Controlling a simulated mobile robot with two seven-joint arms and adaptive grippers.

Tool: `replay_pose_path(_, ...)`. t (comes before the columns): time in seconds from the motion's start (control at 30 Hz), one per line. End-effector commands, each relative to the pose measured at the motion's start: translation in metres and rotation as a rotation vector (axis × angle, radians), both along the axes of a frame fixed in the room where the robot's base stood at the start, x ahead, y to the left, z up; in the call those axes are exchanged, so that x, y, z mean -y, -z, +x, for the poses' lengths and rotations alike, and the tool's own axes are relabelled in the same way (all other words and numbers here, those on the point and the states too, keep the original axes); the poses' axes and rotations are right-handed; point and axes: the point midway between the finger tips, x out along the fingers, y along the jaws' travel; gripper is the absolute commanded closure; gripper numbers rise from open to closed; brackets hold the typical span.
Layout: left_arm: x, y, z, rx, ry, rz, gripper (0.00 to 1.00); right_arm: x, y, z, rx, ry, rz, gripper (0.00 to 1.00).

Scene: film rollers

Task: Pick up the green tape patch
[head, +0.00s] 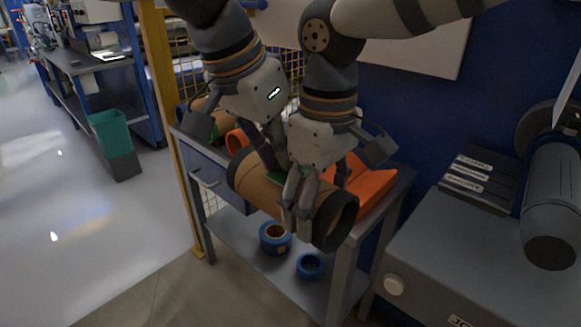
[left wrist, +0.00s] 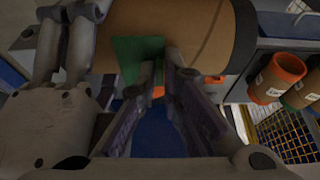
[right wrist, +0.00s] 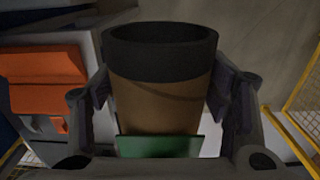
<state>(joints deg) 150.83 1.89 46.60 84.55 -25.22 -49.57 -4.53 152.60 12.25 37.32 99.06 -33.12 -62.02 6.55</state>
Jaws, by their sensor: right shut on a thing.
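The green tape patch (head: 275,179) lies on a brown cardboard roller (head: 250,181) with a black end; much of it is hidden by my grippers in the head view. It shows clearly in the left wrist view (left wrist: 136,57), and its flat edge shows in the right wrist view (right wrist: 158,146). My left gripper (left wrist: 163,66) is slightly open, with its fingertips at the patch's edge and a narrow gap between them. My right gripper (right wrist: 163,90) is shut around the roller near its black end (right wrist: 160,45).
An orange cradle (head: 370,188) sits on the grey cart (head: 403,178) beside the roller. Blue tape rolls (head: 310,266) lie on the lower shelf. A grey machine (head: 480,250) stands at the right. My two grippers are close together.

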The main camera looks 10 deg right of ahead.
Motion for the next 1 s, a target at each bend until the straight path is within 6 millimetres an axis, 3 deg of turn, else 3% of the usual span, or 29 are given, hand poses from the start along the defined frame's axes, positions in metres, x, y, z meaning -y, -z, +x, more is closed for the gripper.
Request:
replay_pose_path(0.4, 0.0, -0.003, 0.0, 0.001, 0.0, 0.0, 1.0, 0.0, 0.0, 0.0, 0.001, 0.0, 0.001, 0.7)
replay_pose_path(0.67, 0.0, -0.038, 0.001, 0.003, -0.003, -0.002, 1.0, 0.0, 0.0, 0.0, 0.001, 0.0, 0.001, 0.7)
replay_pose_path(1.0, -0.072, -0.037, -0.05, 0.0, -0.003, -0.001, 1.0, 0.0, 0.0, 0.0, 0.001, 0.0, 0.001, 0.7)
